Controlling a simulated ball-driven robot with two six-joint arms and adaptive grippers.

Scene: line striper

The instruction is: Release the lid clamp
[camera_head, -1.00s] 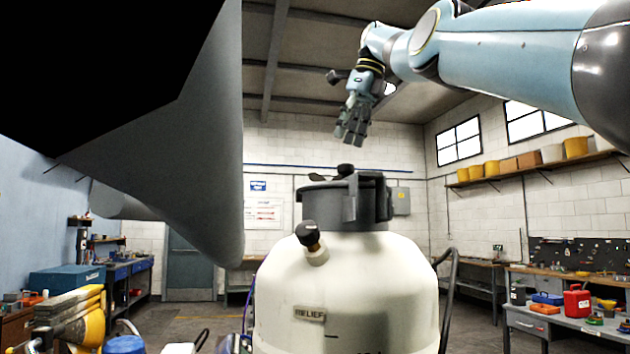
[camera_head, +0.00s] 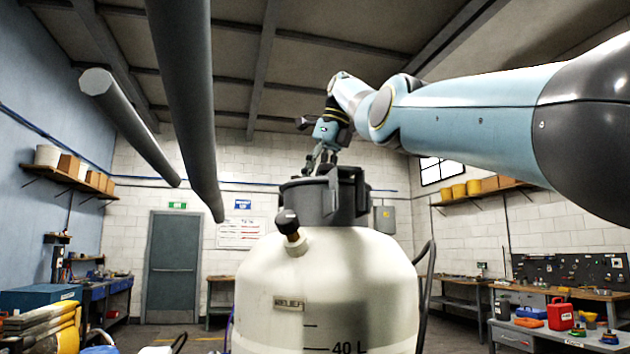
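A white tank (camera_head: 330,270) stands upright in the middle, with a dark grey lid and collar (camera_head: 325,200) on top. The small knob of the lid clamp is hidden behind my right gripper's fingers. My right gripper (camera_head: 321,166) comes down from above, its fingertips at the top of the lid. I cannot tell whether it touches or holds the clamp. My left gripper is not in view.
A black relief knob (camera_head: 289,224) sticks out from the tank's shoulder, above a RELIEF label (camera_head: 288,303). Two grey bars (camera_head: 187,95) cross the upper left. A workbench (camera_head: 560,312) with tools stands at right. A door (camera_head: 172,267) is behind.

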